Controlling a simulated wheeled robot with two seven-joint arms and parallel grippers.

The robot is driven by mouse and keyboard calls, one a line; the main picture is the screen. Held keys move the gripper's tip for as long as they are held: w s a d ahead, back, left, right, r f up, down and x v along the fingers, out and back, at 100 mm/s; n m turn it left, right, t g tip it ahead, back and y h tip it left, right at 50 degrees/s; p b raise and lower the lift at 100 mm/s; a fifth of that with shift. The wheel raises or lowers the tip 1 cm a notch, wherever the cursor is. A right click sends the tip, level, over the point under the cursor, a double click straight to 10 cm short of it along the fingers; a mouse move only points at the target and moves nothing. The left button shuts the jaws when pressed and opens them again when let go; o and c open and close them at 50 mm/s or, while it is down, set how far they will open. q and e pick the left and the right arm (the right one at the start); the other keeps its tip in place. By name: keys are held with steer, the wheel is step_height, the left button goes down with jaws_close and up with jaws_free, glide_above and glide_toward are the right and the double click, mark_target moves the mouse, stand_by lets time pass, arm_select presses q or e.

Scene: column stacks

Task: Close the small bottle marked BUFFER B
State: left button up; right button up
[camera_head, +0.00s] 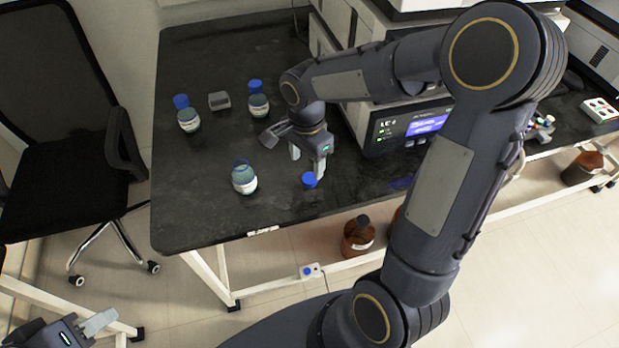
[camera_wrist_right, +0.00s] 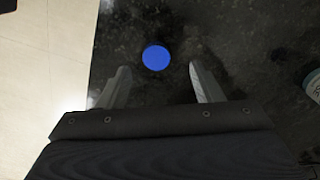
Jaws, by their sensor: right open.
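An open small bottle (camera_head: 244,179) with a white label and no cap on it stands near the bench's front edge; its lettering is too small to read. Part of it shows at the right edge of the right wrist view (camera_wrist_right: 314,86). A loose blue cap (camera_head: 309,180) lies on the bench to the right of that bottle. My right gripper (camera_head: 307,161) is open above the bench, pointing down. In its wrist view, the cap (camera_wrist_right: 156,58) appears between and slightly beyond the fingertips (camera_wrist_right: 159,68), untouched. My left gripper (camera_head: 98,323) is at the lower left, away from the bench.
Two blue-capped bottles (camera_head: 189,120) (camera_head: 258,105) stand farther back, with a small grey block (camera_head: 219,101) between them. An instrument with a lit screen (camera_head: 426,124) stands on the right. The black bench (camera_head: 205,215) is bare at the front left; a chair (camera_head: 70,150) stands beside it.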

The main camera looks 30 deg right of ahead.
mark_target(309, 178)
steer(key=shift+s+d+f, duration=0.1)
steer(key=shift+d+f, duration=0.05)
steer(key=shift+f, duration=1.2)
steer(key=shift+s+d+f, duration=0.1)
steer(key=shift+f, duration=1.2)
steer(key=c, duration=1)
